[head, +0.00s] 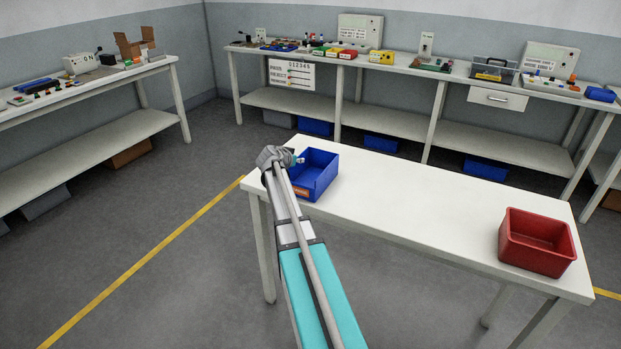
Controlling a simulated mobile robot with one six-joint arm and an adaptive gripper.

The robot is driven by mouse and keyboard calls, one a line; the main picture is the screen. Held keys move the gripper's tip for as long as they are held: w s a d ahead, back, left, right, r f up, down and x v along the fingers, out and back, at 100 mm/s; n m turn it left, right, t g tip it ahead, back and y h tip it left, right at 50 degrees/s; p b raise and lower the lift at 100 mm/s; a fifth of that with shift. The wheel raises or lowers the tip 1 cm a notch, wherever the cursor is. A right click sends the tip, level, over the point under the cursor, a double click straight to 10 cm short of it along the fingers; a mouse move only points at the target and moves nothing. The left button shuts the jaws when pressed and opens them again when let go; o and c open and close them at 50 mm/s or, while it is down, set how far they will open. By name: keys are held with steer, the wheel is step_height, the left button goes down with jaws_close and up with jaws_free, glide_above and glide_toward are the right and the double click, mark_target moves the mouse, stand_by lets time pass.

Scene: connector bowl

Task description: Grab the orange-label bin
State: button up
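A blue bin (325,180) stands upright at the left end of the white table. A small orange label (301,192) shows on its near face, partly behind my arm. My arm reaches up from the bottom of the head view to the bin's left side. My gripper (298,161) is small here and mostly hidden by the wrist. It is at the bin's left rim; I cannot tell whether it touches the bin or whether its fingers are open or shut.
A red bin (533,260) stands at the table's right end. The white table (425,205) is bare between the two bins. Benches (460,148) with equipment line the back wall, with more blue bins (381,143) beneath. Another bench (90,155) stands at left. A yellow line (150,260) crosses the open floor.

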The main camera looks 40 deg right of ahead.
jaws_close()
steer(key=shift+r, duration=0.2)
steer(key=s+a+r+p, duration=0.5)
steer(key=s+r+p, duration=0.7)
steer(key=s+p, duration=0.1)
steer(key=shift+r, duration=0.35)
stand_by(0.3)
stand_by(0.6)
